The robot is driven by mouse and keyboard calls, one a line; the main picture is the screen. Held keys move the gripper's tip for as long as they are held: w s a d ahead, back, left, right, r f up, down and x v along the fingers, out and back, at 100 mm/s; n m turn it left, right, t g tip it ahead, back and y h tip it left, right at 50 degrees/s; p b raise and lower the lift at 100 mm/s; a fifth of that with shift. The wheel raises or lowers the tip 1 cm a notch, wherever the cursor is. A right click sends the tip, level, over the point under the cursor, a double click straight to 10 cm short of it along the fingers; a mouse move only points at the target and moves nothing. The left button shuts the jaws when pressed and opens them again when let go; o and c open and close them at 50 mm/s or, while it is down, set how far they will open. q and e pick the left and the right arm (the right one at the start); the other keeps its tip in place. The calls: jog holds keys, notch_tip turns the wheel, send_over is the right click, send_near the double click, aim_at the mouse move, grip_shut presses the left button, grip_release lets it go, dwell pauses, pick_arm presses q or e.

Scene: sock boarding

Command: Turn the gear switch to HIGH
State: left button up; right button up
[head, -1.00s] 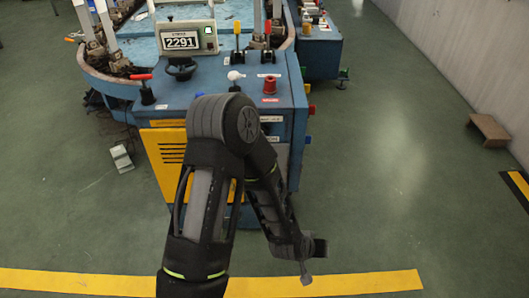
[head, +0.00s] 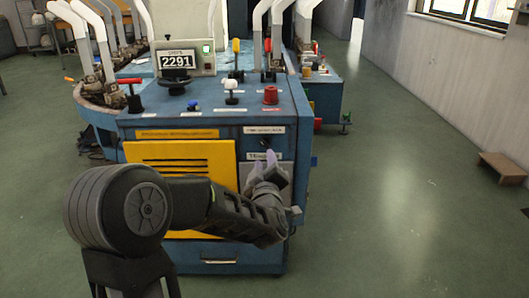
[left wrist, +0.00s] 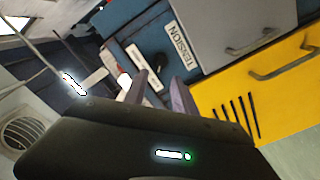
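The blue machine (head: 215,120) stands ahead. On its front's upper right is a small black switch (head: 265,143), between a white label too small to read and the TENSION label (head: 263,155). I take this as the gear switch; its setting cannot be read. In the left wrist view a dark knob (left wrist: 157,58) shows beside the TENSION label (left wrist: 177,44). My left gripper (head: 264,163) is just below the switch, in front of the grey panel, fingers apart. In the left wrist view the left gripper (left wrist: 161,84) has nothing between its fingers. My right gripper is not in view.
A yellow slotted panel (head: 180,165) is left of the gripper. The machine top carries a red button (head: 270,95), a white-topped lever (head: 231,90), a black handwheel (head: 174,80) and a display (head: 178,60) reading 2291.

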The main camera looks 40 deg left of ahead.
aim_at(264, 145)
pick_arm(q)
jog(key=shift+w, duration=0.1)
jog(key=b+x, duration=0.1)
jog(key=x, duration=0.5)
jog(key=shift+w+a+f, duration=0.1)
jog(key=shift+a+f, duration=0.05)
jog(key=shift+a, duration=0.05)
jog(key=shift+w+a, duration=0.35)
jog(key=shift+w, duration=0.2)
grip_shut()
